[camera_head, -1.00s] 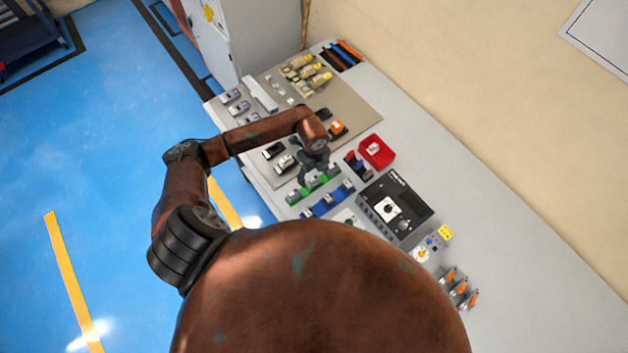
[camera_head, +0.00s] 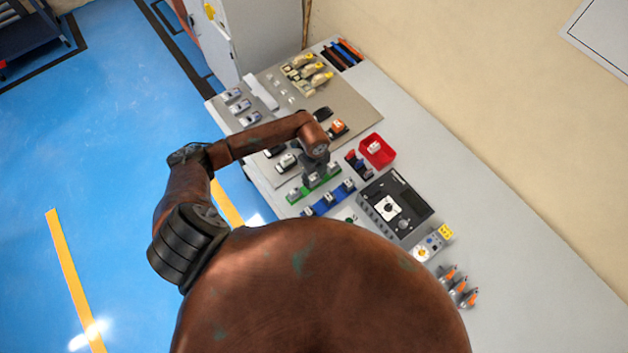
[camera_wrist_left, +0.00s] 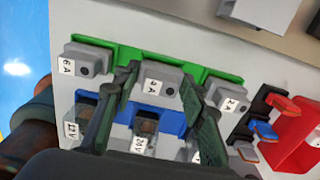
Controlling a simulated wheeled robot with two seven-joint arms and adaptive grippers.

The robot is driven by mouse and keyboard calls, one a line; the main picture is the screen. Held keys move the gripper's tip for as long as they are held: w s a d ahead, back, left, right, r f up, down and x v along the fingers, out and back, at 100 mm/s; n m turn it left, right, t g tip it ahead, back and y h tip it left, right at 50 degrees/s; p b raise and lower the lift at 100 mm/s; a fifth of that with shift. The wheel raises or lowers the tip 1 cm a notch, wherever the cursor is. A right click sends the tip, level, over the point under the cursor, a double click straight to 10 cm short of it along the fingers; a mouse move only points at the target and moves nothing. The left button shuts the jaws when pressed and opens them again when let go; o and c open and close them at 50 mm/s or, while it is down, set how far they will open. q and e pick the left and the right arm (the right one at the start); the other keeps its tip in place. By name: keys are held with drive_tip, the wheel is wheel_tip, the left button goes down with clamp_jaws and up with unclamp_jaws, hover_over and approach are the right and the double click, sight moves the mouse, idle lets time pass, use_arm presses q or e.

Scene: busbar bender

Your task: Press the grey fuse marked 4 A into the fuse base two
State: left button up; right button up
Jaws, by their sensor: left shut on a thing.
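The grey fuse marked 4 A (camera_wrist_left: 160,84) is between the two fingers of my left gripper (camera_wrist_left: 161,76), which is shut on it. It is over the middle of the green rack (camera_wrist_left: 126,52). I cannot tell whether it is seated or slightly raised. A grey fuse marked 6 A (camera_wrist_left: 86,59) and one marked 2 A (camera_wrist_left: 229,99) sit on the rack's ends. In the head view my left gripper (camera_head: 317,174) hides the middle of the green rack (camera_head: 294,196). My right gripper is not in view.
A blue rack (camera_wrist_left: 176,122) with labelled grey and clear parts lies close beside the green one. A red bin (camera_head: 377,151) and a black-topped instrument (camera_head: 396,206) stand nearby. A beige mat (camera_head: 361,112) lies behind. The table's right side is largely clear.

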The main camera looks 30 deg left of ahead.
use_arm(q)
drive_tip(key=shift+c, duration=1.3)
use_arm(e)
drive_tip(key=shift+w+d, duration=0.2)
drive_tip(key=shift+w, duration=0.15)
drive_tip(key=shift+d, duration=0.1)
